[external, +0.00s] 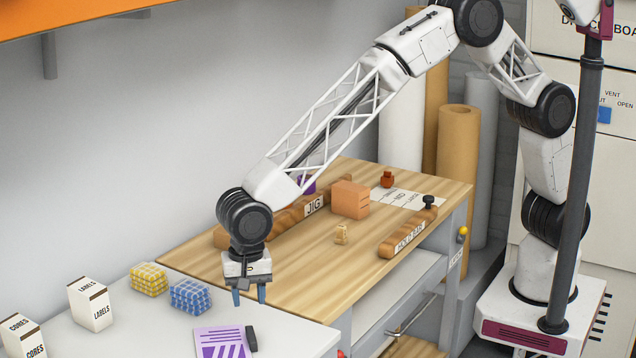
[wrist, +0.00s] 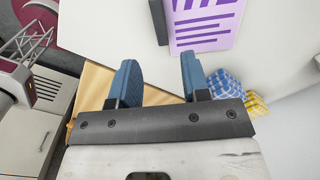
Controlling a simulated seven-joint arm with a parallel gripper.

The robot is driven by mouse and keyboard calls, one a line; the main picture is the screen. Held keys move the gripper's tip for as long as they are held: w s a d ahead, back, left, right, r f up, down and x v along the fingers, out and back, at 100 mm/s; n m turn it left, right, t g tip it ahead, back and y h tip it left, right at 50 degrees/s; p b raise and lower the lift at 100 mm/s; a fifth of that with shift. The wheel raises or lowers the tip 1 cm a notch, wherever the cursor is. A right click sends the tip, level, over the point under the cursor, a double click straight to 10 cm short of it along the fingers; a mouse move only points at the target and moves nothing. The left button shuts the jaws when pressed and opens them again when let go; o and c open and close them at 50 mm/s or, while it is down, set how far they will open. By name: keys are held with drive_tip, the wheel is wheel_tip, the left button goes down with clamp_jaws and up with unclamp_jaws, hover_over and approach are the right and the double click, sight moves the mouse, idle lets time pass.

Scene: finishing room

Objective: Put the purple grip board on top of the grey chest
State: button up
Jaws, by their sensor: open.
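A flat board with purple stripes and print (external: 222,343), which looks like the purple grip board, lies on the white tabletop at the lower left. It also shows at the top of the wrist view (wrist: 203,22), partly cut off. A small dark piece (external: 251,339) is at its edge; I cannot tell if it is attached. My gripper (external: 249,297) is open and empty, pointing down, above and behind the board in the external view. In the wrist view its blue fingers (wrist: 160,85) are apart, with nothing between them. I cannot identify the grey chest with certainty.
Blue (external: 190,296) and yellow (external: 149,279) blocks and a labels box (external: 90,304) stand left of my gripper. The wooden bench (external: 300,290) holds a jig (external: 314,206), an orange block (external: 350,199) and a hold bar (external: 405,235). Its near part is clear.

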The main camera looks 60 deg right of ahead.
wheel_tip(320, 180, up, 3)
drive_tip(key=shift+f, duration=0.1)
drive_tip(key=shift+d, duration=0.1)
idle(1.0)
